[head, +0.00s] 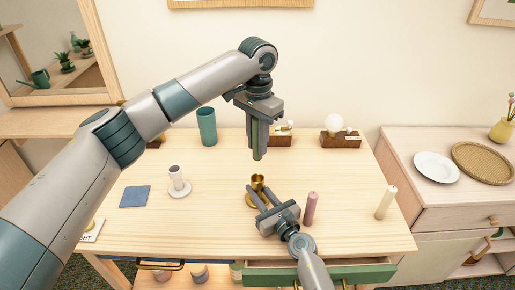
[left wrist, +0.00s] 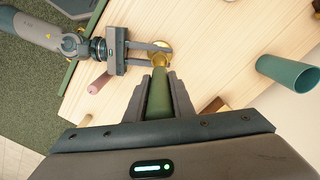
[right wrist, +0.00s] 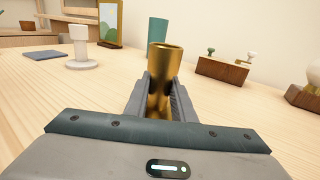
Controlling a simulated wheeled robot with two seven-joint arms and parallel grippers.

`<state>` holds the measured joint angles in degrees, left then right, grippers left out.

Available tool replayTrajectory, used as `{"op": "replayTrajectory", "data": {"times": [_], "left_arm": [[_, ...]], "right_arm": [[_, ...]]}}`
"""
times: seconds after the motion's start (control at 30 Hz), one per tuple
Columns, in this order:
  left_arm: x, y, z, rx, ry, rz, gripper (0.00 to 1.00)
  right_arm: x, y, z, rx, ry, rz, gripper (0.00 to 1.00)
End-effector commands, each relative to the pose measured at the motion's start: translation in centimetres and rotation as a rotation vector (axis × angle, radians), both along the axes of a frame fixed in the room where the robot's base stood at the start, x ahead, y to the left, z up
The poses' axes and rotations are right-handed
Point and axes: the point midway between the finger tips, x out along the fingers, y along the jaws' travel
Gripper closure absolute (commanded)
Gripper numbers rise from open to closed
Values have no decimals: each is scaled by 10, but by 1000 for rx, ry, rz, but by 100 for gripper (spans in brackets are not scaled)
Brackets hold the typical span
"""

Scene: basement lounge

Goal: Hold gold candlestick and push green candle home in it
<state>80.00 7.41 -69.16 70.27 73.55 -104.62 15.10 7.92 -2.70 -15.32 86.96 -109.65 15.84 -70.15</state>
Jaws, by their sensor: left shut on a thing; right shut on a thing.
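The gold candlestick (head: 257,183) stands upright on the wooden table. My right gripper (head: 262,198) is shut on its stem; in the right wrist view the candlestick (right wrist: 162,70) shows its open socket between the fingers. My left gripper (head: 259,140) is shut on the green candle (head: 257,154) and holds it upright, with its lower end sticking out below the fingers. In the head view the candle is above the candlestick, with a gap between them. In the left wrist view the candle (left wrist: 160,105) points toward the candlestick (left wrist: 162,54), which it partly covers.
A pink candle (head: 311,208) and a cream candle (head: 386,202) stand to the right. A teal cup (head: 207,127) and wooden blocks (head: 341,139) stand behind.

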Motion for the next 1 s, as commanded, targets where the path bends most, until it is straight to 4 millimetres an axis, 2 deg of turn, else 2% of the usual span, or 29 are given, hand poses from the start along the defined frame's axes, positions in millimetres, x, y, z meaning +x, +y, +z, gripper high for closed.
{"op": "replayTrajectory", "data": {"times": [1.0], "left_arm": [[0,0,-95,-1,1,-157,100]], "right_arm": [[0,0,0,0,0,0,100]]}}
